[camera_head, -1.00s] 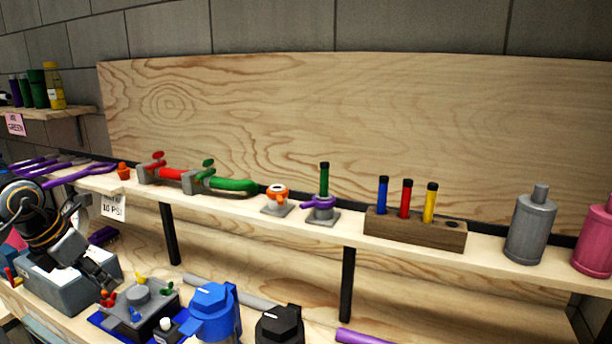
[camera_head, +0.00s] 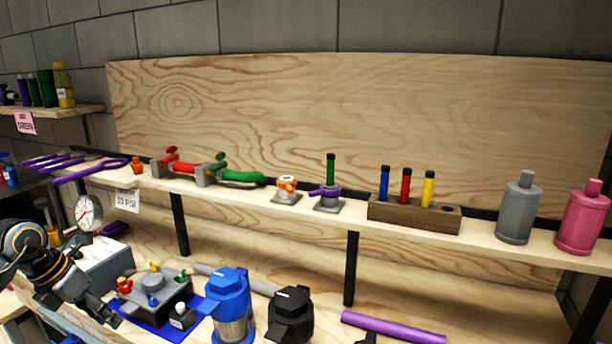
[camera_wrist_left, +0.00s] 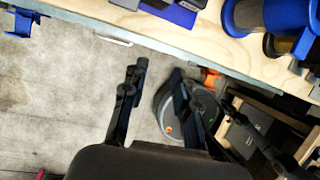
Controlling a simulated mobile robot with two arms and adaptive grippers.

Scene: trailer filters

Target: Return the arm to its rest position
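My left arm comes in at the lower left of the head view. Its dark gripper (camera_head: 108,312) hangs in front of the workbench, left of a blue mat with a grey valve block (camera_head: 160,296). In the left wrist view the two fingers of the left gripper (camera_wrist_left: 160,72) stand apart with nothing between them. They point over the grey floor (camera_wrist_left: 62,85), beside the bench's front edge (camera_wrist_left: 150,45). My right gripper is in neither view.
A blue-topped filter housing (camera_head: 229,305) and a black-topped one (camera_head: 290,315) stand on the bench. A purple tube (camera_head: 395,328) lies to their right. A gauge (camera_head: 88,212) is behind my left arm. The upper shelf (camera_head: 340,222) holds valves, colored tubes and bottles.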

